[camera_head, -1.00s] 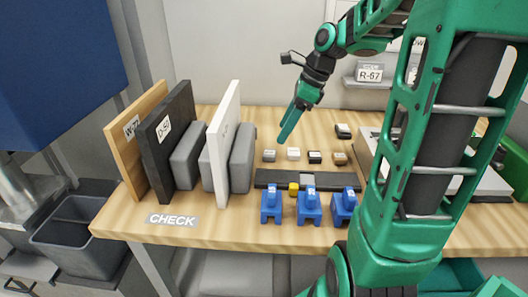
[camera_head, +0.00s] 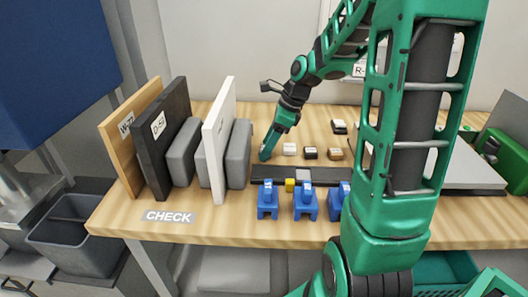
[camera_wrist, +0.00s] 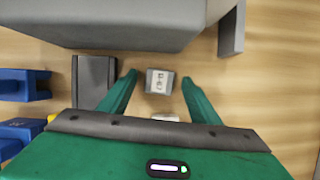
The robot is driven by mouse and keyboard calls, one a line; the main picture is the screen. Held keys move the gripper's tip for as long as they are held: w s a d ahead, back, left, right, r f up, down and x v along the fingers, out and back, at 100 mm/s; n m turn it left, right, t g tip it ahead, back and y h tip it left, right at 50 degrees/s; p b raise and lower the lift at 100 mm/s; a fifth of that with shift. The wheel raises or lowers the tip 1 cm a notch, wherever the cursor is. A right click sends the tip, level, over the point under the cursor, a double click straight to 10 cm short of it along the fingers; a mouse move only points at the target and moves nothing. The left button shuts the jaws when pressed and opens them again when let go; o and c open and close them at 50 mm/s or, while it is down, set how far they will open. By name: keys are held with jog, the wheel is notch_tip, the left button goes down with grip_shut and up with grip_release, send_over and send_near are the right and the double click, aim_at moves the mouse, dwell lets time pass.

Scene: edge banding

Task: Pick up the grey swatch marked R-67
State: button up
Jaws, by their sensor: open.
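The small grey swatch (camera_wrist: 160,82) lies on the wooden table in the wrist view, with a light label whose print is too small to read surely. My gripper (camera_wrist: 158,77) is open, with one green finger on each side of the swatch and a gap to each. I cannot tell how far the fingertips are above the table. In the head view my gripper (camera_head: 264,155) is low over the table, just right of the upright grey block, and hides the grey swatch there.
A white swatch (camera_head: 290,149), a black swatch (camera_head: 310,153) and a brown swatch (camera_head: 335,154) sit to the right. Upright panels and grey blocks (camera_head: 238,154) stand close on the left. A dark bar (camera_head: 326,176) and blue clamps (camera_head: 305,203) are in front.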

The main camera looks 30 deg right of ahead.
jog(key=c, duration=1.1)
